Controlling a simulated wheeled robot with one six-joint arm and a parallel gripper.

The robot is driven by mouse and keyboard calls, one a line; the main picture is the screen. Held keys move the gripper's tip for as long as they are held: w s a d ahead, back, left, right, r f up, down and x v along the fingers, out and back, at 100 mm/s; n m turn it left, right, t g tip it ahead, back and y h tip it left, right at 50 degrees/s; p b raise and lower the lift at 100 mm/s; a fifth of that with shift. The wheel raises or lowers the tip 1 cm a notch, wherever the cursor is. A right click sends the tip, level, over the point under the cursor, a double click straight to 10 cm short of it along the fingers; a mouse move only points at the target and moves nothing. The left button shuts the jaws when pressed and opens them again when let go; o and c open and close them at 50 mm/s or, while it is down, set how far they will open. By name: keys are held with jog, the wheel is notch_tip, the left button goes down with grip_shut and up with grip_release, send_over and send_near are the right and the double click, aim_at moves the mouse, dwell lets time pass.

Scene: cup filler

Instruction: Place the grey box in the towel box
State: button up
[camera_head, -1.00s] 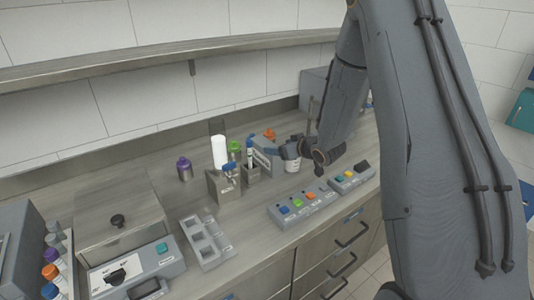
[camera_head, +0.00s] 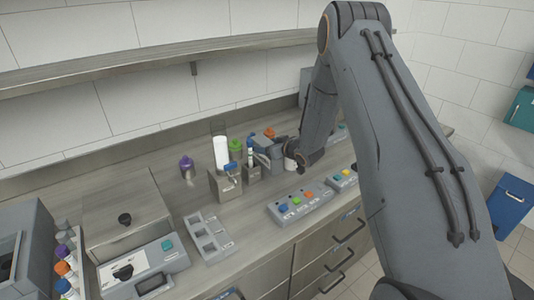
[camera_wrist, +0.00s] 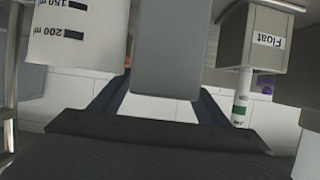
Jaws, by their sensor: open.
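A plain grey block (camera_wrist: 167,50), which looks like the grey box, fills the upper middle of the wrist view. My gripper (camera_wrist: 160,92) is open, with its dark fingers on either side of the block's near end; I cannot tell whether they touch it. In the head view my gripper (camera_head: 273,152) is small and low over the back of the counter, partly hidden among the objects there. A metal box (camera_head: 226,186) holding a white roll stands to its left. I cannot read which box is the towel box.
A white measuring cup (camera_wrist: 78,35) stands close at one side of my gripper, and a holder labelled Float (camera_wrist: 255,40) at the other. A button panel (camera_head: 300,206) and an empty grey tray (camera_head: 208,238) lie in front. Purple (camera_head: 187,166) and green-capped bottles stand nearby.

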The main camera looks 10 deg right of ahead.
jog(key=shift+w+f, duration=0.1)
jog(key=shift+w, duration=0.05)
jog(key=c, duration=1.2)
jog(key=shift+c, duration=1)
